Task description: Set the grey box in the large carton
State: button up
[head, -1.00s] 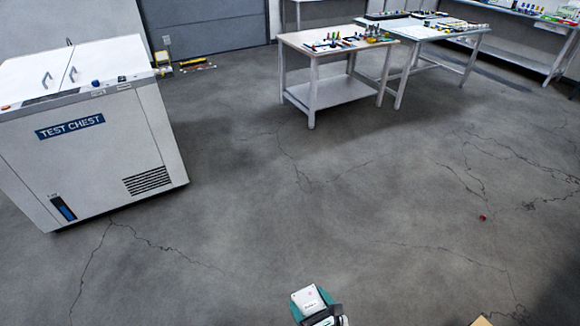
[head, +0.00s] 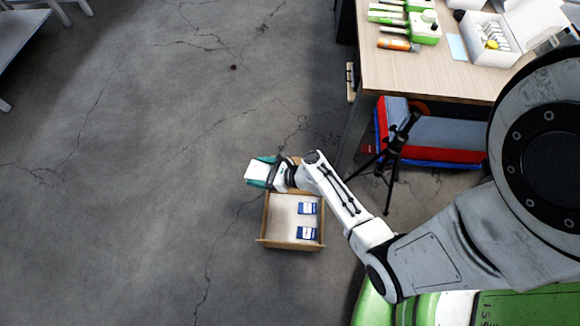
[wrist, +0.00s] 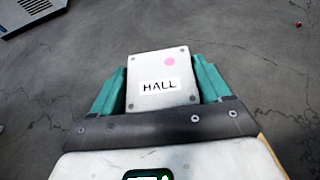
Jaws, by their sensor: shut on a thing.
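My gripper (head: 263,173) has teal fingers and is shut on the grey box (head: 257,170), whose pale top faces up. In the wrist view the grey box (wrist: 160,75) sits between both fingers, with a HALL label and a pink dot. The large carton (head: 264,218) stands open on the floor. Two blue-and-white packs (head: 307,208) (head: 306,233) lie along its right side, and its left part is bare. The held box appears just past the carton's upper left corner in the head view. My gripper and arm hide part of the carton's far edge.
A wooden-topped table (head: 420,72) with green devices and an open white box (head: 487,40) stands at upper right. A black tripod (head: 395,150) and a red-and-blue crate (head: 440,155) are right of the carton.

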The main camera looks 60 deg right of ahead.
jog(key=w+d+f+y+b, duration=0.1)
jog(key=d+f+b, duration=0.4)
jog(key=f+b, duration=0.3)
jog(key=w+d+f+n+b, duration=0.1)
jog(key=d+f+b, duration=0.5)
jog(key=f+b, duration=0.2)
jog(key=w+d+f+n+y+b, duration=0.1)
jog(key=d+f+b, duration=0.5)
jog(key=f+b, duration=0.3)
jog(key=shift+d+y+b, duration=0.2)
jog(key=shift+y+b, duration=0.1)
jog(key=shift+b, duration=0.95)
jog(key=shift+w+d+f+n+g+b, duration=0.25)
jog(key=shift+w+b, duration=0.3)
jog(key=shift+b, duration=0.5)
jog(key=s+a+f+b, duration=0.2)
jog(key=a+f, duration=0.2)
jog(key=s+a+f+b, duration=0.2)
jog(key=a+f+b, duration=0.1)
jog(key=a+f, duration=0.1)
jog(key=s+a+f+b, duration=0.2)
jog(key=s+a+f, duration=0.1)
jog(key=a+f, duration=0.1)
jog(key=shift+f, duration=0.35)
jog(key=shift+f, duration=0.6)
jog(key=o, duration=1.1)
jog(key=shift+s, duration=0.1)
